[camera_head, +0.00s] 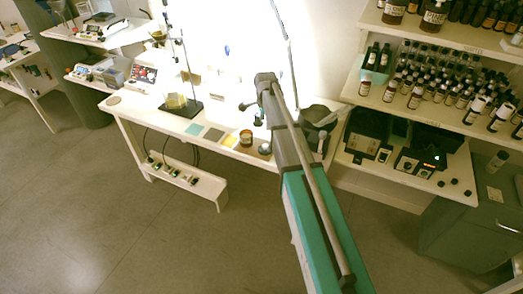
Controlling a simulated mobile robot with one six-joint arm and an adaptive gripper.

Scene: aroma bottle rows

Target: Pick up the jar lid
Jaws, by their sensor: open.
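My arm reaches from the lower right over the white table (140,112). My gripper (252,112) hangs past the arm's end above the table, small in the picture, with its jaws open and nothing seen between them. An amber jar (246,138) stands below it near the table's front edge. A small round greyish piece (265,148), possibly the jar lid, lies just right of the jar, partly beside my arm. I cannot tell for sure that it is the lid. The gripper appears apart from both.
Flat coloured squares (213,135) lie left of the jar. A stand with a flask (176,101) is further left. A dark pot (318,117) stands right of my arm. Shelves with many bottles (440,85) fill the right. The floor in front is clear.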

